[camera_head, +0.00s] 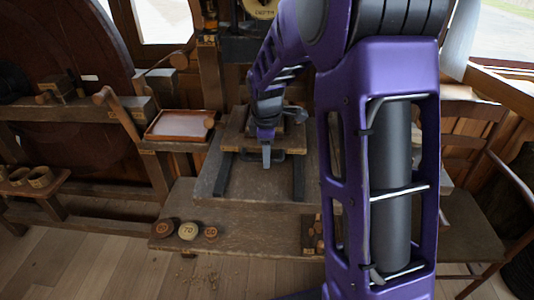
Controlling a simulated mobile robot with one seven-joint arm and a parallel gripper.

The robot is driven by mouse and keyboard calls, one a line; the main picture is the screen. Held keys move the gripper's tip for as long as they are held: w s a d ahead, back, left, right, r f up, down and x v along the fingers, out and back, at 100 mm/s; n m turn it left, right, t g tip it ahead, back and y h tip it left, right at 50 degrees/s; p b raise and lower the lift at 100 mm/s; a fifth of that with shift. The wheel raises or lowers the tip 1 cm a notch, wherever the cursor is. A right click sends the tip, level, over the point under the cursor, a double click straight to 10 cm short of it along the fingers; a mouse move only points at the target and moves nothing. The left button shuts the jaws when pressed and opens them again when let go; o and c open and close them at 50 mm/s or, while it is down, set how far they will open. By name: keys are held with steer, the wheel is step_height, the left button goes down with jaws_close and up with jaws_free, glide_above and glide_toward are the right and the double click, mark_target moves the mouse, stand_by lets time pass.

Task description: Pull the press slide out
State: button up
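The press slide (235,136) is a brown wooden block on two dark rails, over a stone-like slab in the middle of the bench. A dark bar, which looks like its handle, shows at its front edge. My gripper (266,157) points down at the front of the slide, over this bar. I see only a narrow grey finger, so I cannot tell whether it is open or shut, or whether it touches the bar. My purple forearm covers part of the slide's top, and my larger arm links hide the area to the right.
Three round wooden pieces with markings, one of them a pale spool (188,231), stand at the bench's front left. A small wooden rack (312,236) stands at front right. A shallow tray (180,125) is at left, a chair (462,205) at right. The slab before the slide is clear.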

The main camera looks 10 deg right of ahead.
jaws_close()
stand_by(1.2)
